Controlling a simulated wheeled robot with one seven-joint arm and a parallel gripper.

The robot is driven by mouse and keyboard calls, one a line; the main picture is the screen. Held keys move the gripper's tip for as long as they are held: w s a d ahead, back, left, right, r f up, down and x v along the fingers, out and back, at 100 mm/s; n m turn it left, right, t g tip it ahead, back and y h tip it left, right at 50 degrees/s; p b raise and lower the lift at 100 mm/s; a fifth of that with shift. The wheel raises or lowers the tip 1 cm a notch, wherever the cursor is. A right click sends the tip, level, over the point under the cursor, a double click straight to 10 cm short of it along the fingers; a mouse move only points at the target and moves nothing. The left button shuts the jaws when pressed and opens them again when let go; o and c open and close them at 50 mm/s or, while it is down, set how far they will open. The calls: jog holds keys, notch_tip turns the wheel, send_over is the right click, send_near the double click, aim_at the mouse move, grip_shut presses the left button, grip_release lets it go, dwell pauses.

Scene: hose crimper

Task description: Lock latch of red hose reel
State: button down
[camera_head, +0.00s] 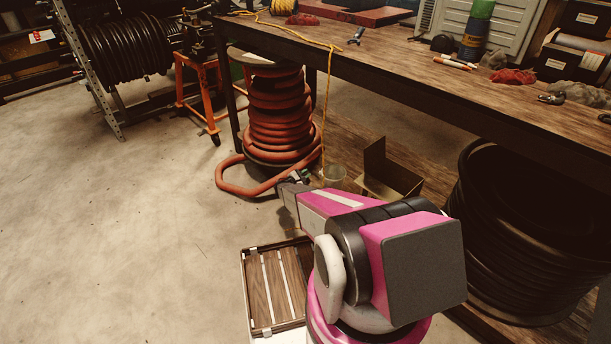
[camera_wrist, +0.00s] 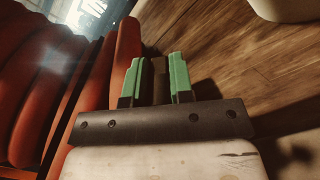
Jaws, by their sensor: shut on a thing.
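The red hose reel (camera_head: 278,115) stands on the floor by the workbench leg, with red hose coiled round it and a loose loop at its foot. Its red coils (camera_wrist: 65,75) fill the left of the wrist view. My gripper (camera_head: 294,178) is low at the front of the reel, by the loose loop. In the wrist view my gripper (camera_wrist: 156,62) has green fingers shut on a narrow dark piece (camera_wrist: 160,82), seemingly the latch. Its far end and how it meets the reel are unclear. In the head view the arm hides the latch.
A workbench (camera_head: 440,80) with tools stands above and right of the reel. An open cardboard box (camera_head: 390,182) and a clear cup (camera_head: 334,174) stand near my gripper. A yellow cord (camera_head: 327,100) hangs from the bench. The floor at left is clear.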

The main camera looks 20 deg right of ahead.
jog(key=shift+w+a+r+n, duration=0.3)
jog(key=shift+w+n, duration=0.15)
jog(key=shift+n, duration=0.55)
jog(key=shift+w+a+r+n, duration=0.15)
jog(key=shift+w+r+n, duration=0.2)
jog(key=shift+n, duration=0.65)
jog(key=shift+f, duration=0.1)
jog(key=c, duration=1)
grip_release()
jog(key=shift+w, duration=0.1)
jog(key=s+m, duration=0.1)
jog(key=m, duration=0.1)
jog(key=f+m, duration=0.1)
jog(key=shift+s+d+m, duration=0.35)
jog(key=shift+d+m, duration=0.05)
jog(key=v, duration=1)
jog(key=s+d+r+m+g+y, duration=0.3)
jog(key=s+r+g, duration=0.1)
jog(key=s+r, duration=0.4)
jog(key=s+d+r+m+g+y, duration=0.3)
jog(key=s+r, duration=0.6)
jog(key=s, duration=0.3)
jog(key=shift+s+d+r+m+g, duration=0.2)
jog(key=shift+s+m+g, duration=0.2)
jog(key=shift+m+g, duration=0.5)
